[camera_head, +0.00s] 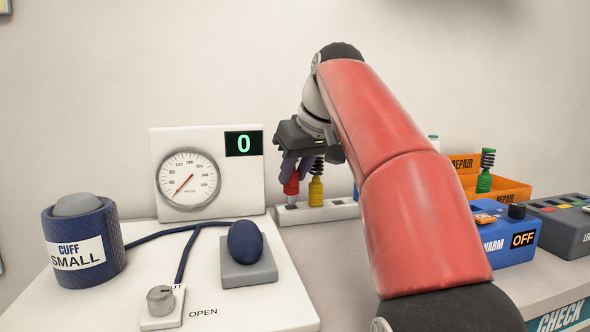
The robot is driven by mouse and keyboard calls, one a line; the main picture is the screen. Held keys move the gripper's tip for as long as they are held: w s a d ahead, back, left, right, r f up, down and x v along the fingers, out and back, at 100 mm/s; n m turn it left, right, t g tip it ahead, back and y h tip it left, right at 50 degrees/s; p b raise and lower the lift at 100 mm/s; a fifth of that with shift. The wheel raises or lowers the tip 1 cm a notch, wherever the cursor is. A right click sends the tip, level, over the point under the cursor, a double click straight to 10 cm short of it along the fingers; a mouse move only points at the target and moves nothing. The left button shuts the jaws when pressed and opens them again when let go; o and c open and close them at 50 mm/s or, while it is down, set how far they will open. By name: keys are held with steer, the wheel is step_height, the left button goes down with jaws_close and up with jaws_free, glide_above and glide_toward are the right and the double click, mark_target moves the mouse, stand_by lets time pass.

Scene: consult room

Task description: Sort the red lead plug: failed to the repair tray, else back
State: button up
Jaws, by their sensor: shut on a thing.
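The red lead plug (291,187) is at the left end of the white rack (333,212), beside the yellow plug (316,192). My gripper (292,170) points down and is shut on the red plug's upper part, hiding it. The red plug looks upright; I cannot tell whether its lower end is seated in the rack or just above it. The orange repair tray (511,190) stands at the right, partly behind my arm, with a green plug (485,171) in it.
A blue alarm box (515,252) reading OFF and a dark grey lead box (570,238) with coloured buttons stand at the right. A gauge panel (245,180) reading 0, a SMALL cuff (105,232) and a bulb (245,243) are at the left. My arm hides part of the rack.

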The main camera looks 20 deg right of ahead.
steer(key=shift+f+b, duration=0.8)
steer(key=shift+f, duration=0.4)
steer(key=o, duration=1.1)
steer(key=shift+c, duration=0.2)
steer(key=shift+r, duration=0.1)
steer(key=p+v, duration=0.2)
steer(key=v, duration=0.5)
steer(key=shift+s+r, duration=0.2)
steer(key=shift+r, duration=0.05)
steer(key=shift+d, duration=0.1)
